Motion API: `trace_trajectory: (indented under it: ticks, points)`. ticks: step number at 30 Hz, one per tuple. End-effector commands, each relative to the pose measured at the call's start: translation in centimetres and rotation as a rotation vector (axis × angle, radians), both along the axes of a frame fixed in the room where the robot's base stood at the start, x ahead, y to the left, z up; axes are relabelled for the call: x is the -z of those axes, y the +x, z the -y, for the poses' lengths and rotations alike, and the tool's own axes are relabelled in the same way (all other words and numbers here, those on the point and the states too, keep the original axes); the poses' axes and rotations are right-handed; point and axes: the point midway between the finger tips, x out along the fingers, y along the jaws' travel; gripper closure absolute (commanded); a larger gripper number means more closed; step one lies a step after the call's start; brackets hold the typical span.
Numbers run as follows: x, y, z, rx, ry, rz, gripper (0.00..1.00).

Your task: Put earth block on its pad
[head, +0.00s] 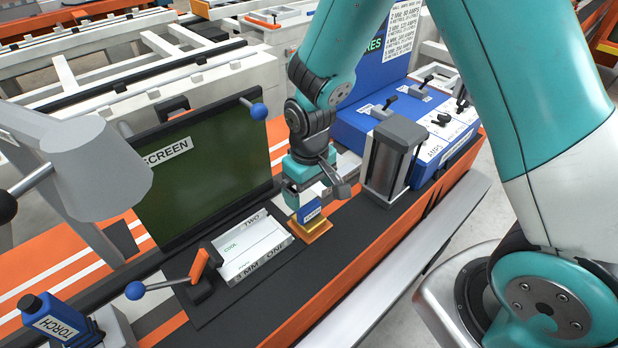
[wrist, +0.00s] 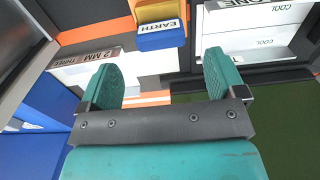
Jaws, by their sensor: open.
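The earth block (wrist: 161,36) is blue with a white EARTH label and a yellow part (wrist: 158,11) beside it, at the top of the wrist view. In the head view the blue block (head: 309,212) stands upright on a yellow-orange base (head: 314,230) near the middle of the bench edge. Whether that base is its pad or part of the block I cannot tell. My gripper (wrist: 162,80) is open, with nothing between its teal fingers; the block lies beyond the fingertips. In the head view my gripper (head: 316,190) is just above and behind the block, partly covering it.
A white tray (head: 252,248) marked TWO and ONE lies left of the block. A dark green screen (head: 205,165) stands behind it. A grey frame (head: 390,165) and a blue AMPS box (head: 425,125) stand to the right. A blue torch block (head: 58,318) sits front left.

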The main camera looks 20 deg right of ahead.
Motion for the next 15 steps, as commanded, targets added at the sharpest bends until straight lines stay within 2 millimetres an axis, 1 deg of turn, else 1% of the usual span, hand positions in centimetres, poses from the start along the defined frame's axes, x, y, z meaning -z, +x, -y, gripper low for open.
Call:
trace_trajectory:
  ticks: [1,3,8,10,11,13,14,15]
  points:
    - [-1.0,0.1,0.0,0.0,0.002,0.006,0.11]
    - [-2.1,0.1,0.0,0.0,0.001,0.004,0.11]
    - [-3.8,-0.1,-0.1,-0.001,0.004,0.003,0.11]
    - [-5.1,-0.5,-0.4,-0.007,0.021,0.007,0.11]
    - [-5.8,-0.9,-0.6,-0.012,0.035,0.008,0.11]
    - [-8.3,-2.3,-1.3,-0.032,0.08,0.016,0.11]
    - [-9.6,-3.1,-1.6,-0.043,0.103,0.02,0.11]
    - [-11.3,-4.4,-2.1,-0.062,0.136,0.023,0.11]
